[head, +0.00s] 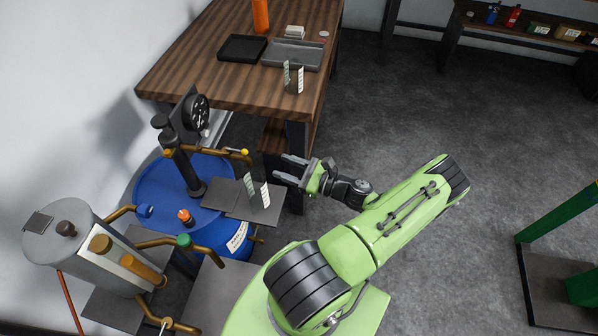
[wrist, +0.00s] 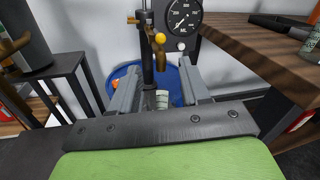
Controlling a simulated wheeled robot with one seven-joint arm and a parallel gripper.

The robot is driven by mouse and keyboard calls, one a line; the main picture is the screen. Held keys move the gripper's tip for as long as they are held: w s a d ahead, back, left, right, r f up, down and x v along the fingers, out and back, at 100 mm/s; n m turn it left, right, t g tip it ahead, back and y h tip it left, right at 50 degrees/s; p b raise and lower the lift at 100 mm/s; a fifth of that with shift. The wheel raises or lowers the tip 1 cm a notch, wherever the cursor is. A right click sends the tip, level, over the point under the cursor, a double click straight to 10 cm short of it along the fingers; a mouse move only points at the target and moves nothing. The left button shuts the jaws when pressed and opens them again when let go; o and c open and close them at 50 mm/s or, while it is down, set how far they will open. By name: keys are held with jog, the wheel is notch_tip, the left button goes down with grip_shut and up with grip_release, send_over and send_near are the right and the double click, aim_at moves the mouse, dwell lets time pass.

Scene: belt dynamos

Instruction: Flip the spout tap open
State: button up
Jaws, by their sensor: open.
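A brass spout (head: 215,153) with a small yellow knob (head: 245,152) reaches out from the dark pump post on the blue drum (head: 150,190). I take this as the spout tap. In the wrist view the yellow knob (wrist: 160,38) and downturned brass spout show above and between the fingers. My gripper (head: 283,169) is open and empty, to the right of the knob and apart from it, with its fingers pointing left. Both fingers also show in the wrist view (wrist: 160,72). Whether the tap is open or closed I cannot tell.
A round gauge (head: 200,115) stands behind the spout. The wooden table (head: 190,70) with trays is close behind. A grey tank (head: 80,250) with brass pipes and coloured knobs stands left.

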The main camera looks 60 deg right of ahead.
jog(key=s, duration=0.4)
jog(key=shift+s+d, duration=0.25)
jog(key=shift+s, duration=0.05)
jog(key=shift+w, duration=0.1)
jog(key=w+a+r+n+g+y, duration=0.2)
jog(key=w+a+r+n+g, duration=0.3)
jog(key=a+n+g, duration=0.4)
jog(key=w+a+r+n+g+y, duration=0.1)
jog(key=w+a+r+n+g, duration=0.2)
jog(key=a+r+n+g, duration=0.6)
jog(key=s+a+r+n+t+h, duration=0.5)
jog(key=s+a+r+n, duration=0.4)
jog(key=r+n, duration=0.3)
jog(key=shift+s+a+n+t, duration=0.4)
jog(key=shift+a+n, duration=0.15)
jog(key=shift+n, duration=0.55)
